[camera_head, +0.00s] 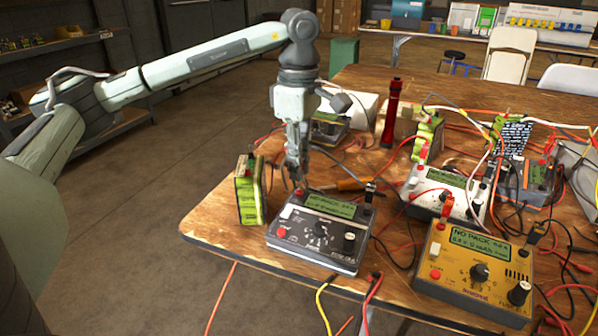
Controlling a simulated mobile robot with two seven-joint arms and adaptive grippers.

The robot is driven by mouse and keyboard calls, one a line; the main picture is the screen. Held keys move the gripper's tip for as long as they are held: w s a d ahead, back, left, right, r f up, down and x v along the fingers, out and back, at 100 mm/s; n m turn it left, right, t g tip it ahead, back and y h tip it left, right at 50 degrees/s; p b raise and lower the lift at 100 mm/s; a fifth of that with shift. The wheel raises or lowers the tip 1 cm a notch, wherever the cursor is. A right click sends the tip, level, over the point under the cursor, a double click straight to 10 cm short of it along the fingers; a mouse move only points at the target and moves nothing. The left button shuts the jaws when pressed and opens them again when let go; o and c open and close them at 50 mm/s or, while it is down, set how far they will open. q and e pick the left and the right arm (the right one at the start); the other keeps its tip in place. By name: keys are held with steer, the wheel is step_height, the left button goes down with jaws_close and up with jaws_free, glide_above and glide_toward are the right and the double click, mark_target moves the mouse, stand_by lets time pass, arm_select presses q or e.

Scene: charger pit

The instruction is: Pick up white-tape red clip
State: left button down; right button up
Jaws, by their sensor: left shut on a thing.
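My left gripper (297,183) comes down from above to the back left corner of the dark grey charger (318,258). Its fingers are shut on a small red clip (299,191), of which only a bit shows at the fingertips. I cannot make out white tape on it at this size. The clip is at or just above the charger's top edge; I cannot tell if it touches. My right gripper is not in view.
A green battery pack (250,194) stands left of the dark charger, near the wooden table's (204,222) left edge. A yellow charger (477,268), a white charger (447,192) and tangled leads crowd the right.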

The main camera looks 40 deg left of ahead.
arm_select(q)
step_height(320, 180, up, 2)
steer(key=s+a+r, duration=0.1)
steer(key=a, duration=0.1)
steer(key=s+a+r, duration=0.1)
steer(key=a+r, duration=0.1)
steer(key=s+a+r+b, duration=0.1)
steer(key=a, duration=0.1)
steer(key=shift+s+a+r, duration=0.25)
steer(key=shift+s+a, duration=0.05)
steer(key=shift+a, duration=0.1)
steer(key=a, duration=0.1)
steer(key=s+a+r+p, duration=0.1)
steer(key=a+r, duration=0.1)
steer(key=shift+s+r+p, duration=0.15)
steer(key=shift+s+p, duration=0.1)
steer(key=shift+p, duration=0.1)
steer(key=shift+s+a+r, duration=0.1)
steer(key=shift+s+a, duration=0.1)
steer(key=shift+a, duration=0.1)
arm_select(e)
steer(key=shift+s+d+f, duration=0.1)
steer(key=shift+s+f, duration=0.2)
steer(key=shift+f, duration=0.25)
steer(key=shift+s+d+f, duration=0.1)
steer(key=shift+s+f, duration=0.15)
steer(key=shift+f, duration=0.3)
